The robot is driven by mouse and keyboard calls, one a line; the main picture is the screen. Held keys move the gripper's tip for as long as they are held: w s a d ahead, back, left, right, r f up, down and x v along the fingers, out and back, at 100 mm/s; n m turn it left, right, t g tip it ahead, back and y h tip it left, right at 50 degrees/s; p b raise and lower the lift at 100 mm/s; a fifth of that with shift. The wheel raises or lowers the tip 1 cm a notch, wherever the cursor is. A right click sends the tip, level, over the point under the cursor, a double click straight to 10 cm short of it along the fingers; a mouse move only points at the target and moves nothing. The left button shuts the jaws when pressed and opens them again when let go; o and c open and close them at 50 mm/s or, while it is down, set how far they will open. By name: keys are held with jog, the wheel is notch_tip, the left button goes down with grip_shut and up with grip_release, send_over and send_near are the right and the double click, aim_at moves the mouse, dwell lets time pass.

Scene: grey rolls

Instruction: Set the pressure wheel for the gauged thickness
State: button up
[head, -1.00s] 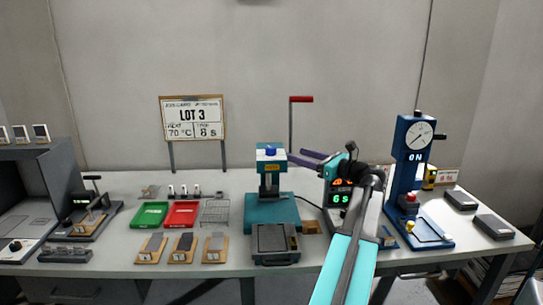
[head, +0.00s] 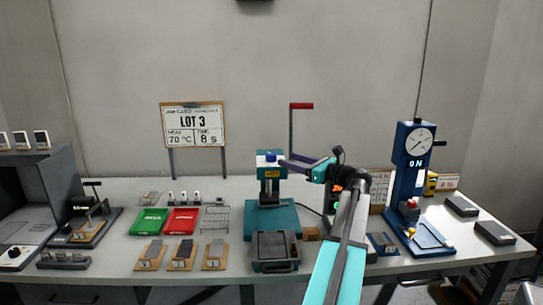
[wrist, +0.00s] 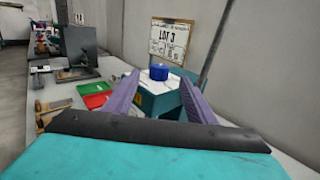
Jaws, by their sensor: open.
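The blue pressure wheel (head: 270,156) sits on top of the teal press (head: 271,222) in the middle of the bench. My gripper (head: 283,161) has purple fingers and reaches in from the right, close beside the wheel. In the wrist view the wheel (wrist: 158,72) shows between and just beyond the two open fingertips (wrist: 160,80); I cannot tell whether they touch it. The blue thickness gauge (head: 408,175) stands at the right with a round dial (head: 419,141) and a lit "ON". Its needle is too small to read.
A card (head: 193,125) reads LOT 3, 70 °C, 8 s. An upright lever with a red handle (head: 301,106) rises behind the press. Green (head: 149,221) and red (head: 181,221) trays and several sample boards lie left. My arm partly hides a display box (head: 335,195).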

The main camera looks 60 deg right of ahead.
aim_at(271, 154)
jog(key=w, duration=0.6)
jog(key=w+d, duration=0.1)
jog(key=w, duration=0.2)
jog(key=shift+w+d, duration=0.1)
jog(key=shift+w, duration=0.2)
jog(key=c, duration=0.9)
jog(key=shift+a, duration=0.25)
jog(key=shift+c, duration=0.7)
jog(key=shift+d+p, duration=0.2)
jog(key=shift+p, duration=0.1)
